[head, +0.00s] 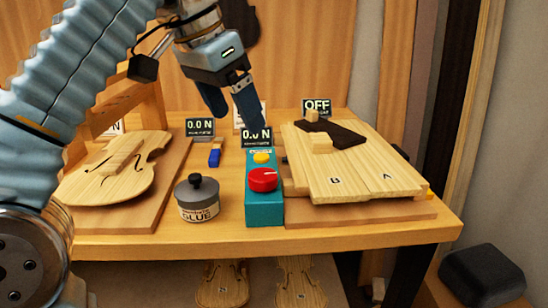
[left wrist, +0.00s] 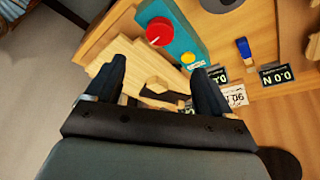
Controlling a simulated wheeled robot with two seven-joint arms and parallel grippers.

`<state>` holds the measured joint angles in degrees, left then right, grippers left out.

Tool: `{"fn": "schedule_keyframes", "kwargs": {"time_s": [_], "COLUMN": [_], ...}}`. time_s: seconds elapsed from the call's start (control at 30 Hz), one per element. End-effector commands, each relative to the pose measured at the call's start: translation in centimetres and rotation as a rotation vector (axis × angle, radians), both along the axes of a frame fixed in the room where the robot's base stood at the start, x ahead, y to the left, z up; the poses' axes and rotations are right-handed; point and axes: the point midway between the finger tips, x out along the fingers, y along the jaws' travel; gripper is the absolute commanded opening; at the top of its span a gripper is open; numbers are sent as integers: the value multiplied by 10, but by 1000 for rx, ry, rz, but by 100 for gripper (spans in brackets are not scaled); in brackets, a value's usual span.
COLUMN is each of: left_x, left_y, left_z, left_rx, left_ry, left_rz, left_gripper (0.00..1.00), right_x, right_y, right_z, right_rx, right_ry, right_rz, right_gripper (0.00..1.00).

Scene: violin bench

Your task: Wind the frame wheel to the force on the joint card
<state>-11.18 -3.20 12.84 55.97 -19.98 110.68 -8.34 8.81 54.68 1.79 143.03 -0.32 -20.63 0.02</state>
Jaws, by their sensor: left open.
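A teal box (head: 250,208) stands at the middle of the bench. It carries a red wheel-like knob (head: 263,180) with a white mark and a yellow button (head: 261,157); the knob also shows in the left wrist view (left wrist: 160,31). My left gripper (head: 232,106) is open and empty, above and behind the teal box, apart from the knob. My right gripper is out of view.
Pale boards marked B and A (head: 340,175) lie right of the box, with a display (head: 317,106) reading OFF behind. A glue jar (head: 198,200) and violin body (head: 118,170) stand left. Another display (head: 200,128) reads 0.0 N, near a blue-handled brush (head: 215,156).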

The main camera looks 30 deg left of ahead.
Motion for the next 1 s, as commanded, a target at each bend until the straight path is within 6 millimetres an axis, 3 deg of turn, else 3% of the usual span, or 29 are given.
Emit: {"fn": "schedule_keyframes", "kwargs": {"time_s": [0.3, 0.6, 1.0], "left_x": [20, 42, 49], "left_y": [-7, -14, -17], "left_z": [-60, -112, -126], "left_rx": [1, 0, 0], "left_ry": [3, 3, 0], "left_rz": [1, 0, 1], "left_gripper": [82, 82, 82], "right_x": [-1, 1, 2], "right_y": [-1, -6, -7], "right_z": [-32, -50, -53], "right_rx": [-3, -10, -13], "right_ry": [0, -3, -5], "right_rz": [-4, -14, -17], "right_gripper": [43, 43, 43]}}
